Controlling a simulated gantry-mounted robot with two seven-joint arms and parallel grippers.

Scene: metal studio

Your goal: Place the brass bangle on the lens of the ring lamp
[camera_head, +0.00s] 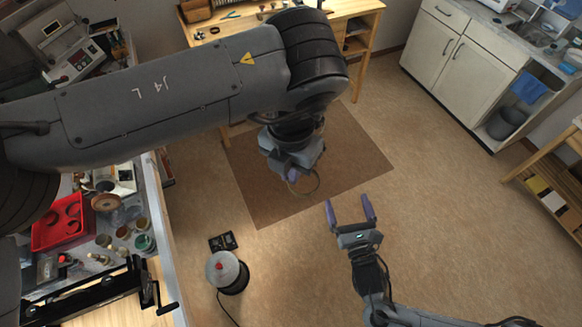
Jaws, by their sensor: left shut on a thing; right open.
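My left gripper (292,177) hangs over the brown mat, its fingers mostly hidden under its own wrist. It is shut on a thin brass bangle (305,194), which shows as a narrow hoop below and right of the fingers. I cannot make out a lens. My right gripper (348,205) is open and empty, right of the bangle, with its two purple-tipped fingers apart.
A workbench (157,215) on the left carries a red tray (47,236), jars and tools. A small black item (222,241) lies just above the round thing. A wooden table (352,10) stands at the back and white cabinets (466,62) at the upper right.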

